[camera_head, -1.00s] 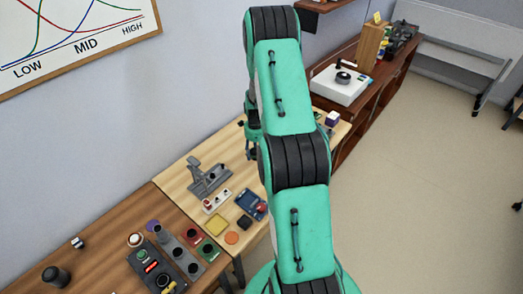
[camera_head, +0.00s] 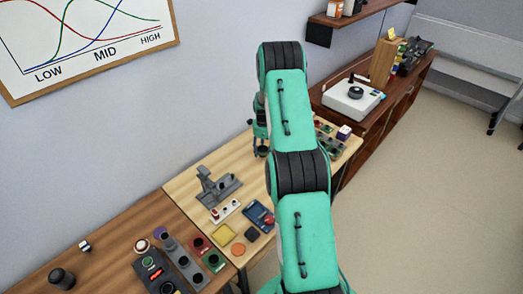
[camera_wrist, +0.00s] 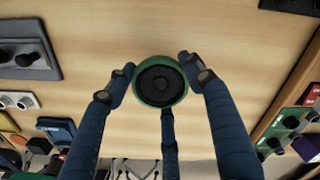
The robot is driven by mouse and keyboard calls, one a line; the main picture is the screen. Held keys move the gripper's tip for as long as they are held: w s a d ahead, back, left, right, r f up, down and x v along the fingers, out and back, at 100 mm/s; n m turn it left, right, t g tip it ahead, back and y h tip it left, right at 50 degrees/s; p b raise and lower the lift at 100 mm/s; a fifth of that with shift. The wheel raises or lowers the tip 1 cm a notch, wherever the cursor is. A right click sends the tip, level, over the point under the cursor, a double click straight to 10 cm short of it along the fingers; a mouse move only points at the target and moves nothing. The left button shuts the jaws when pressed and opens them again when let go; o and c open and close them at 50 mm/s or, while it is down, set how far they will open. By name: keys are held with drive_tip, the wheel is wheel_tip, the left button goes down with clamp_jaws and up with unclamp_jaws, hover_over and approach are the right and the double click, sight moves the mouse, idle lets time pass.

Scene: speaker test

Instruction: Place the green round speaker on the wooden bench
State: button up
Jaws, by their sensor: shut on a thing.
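The green round speaker (camera_wrist: 161,83) has a green rim and a dark cone that faces the camera in the wrist view. My gripper (camera_wrist: 158,70) has its dark blue fingers around the speaker, shut on its rim, with a third finger below it in the picture. The pale wooden bench (camera_wrist: 225,35) lies behind the speaker. In the head view my gripper (camera_head: 261,140) is low over the far half of the bench (camera_head: 180,187), partly hidden by my arm. I cannot tell whether the speaker touches the bench.
A grey stand (camera_head: 218,187), a yellow square (camera_head: 223,232) and an orange disc (camera_head: 238,249) lie on the near part of the bench. Green control boxes (camera_wrist: 283,130) are at the right in the wrist view. The bench around the speaker is clear.

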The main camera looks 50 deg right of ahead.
sight(262, 149)
drive_tip(key=shift+w+d+f, duration=0.1)
drive_tip(key=shift+w+d, duration=0.65)
drive_tip(key=shift+w, duration=0.2)
drive_tip(key=shift+w+d+f, duration=0.1)
drive_tip(key=shift+w+d, duration=0.65)
drive_tip(key=shift+w, duration=0.2)
drive_tip(key=shift+f, duration=0.1)
drive_tip(key=shift+f, duration=1.65)
drive_tip(key=shift+f, duration=0.1)
drive_tip(key=o, duration=1.5)
drive_tip(key=shift+c, duration=0.2)
wheel_tip(262, 149, up, 12)
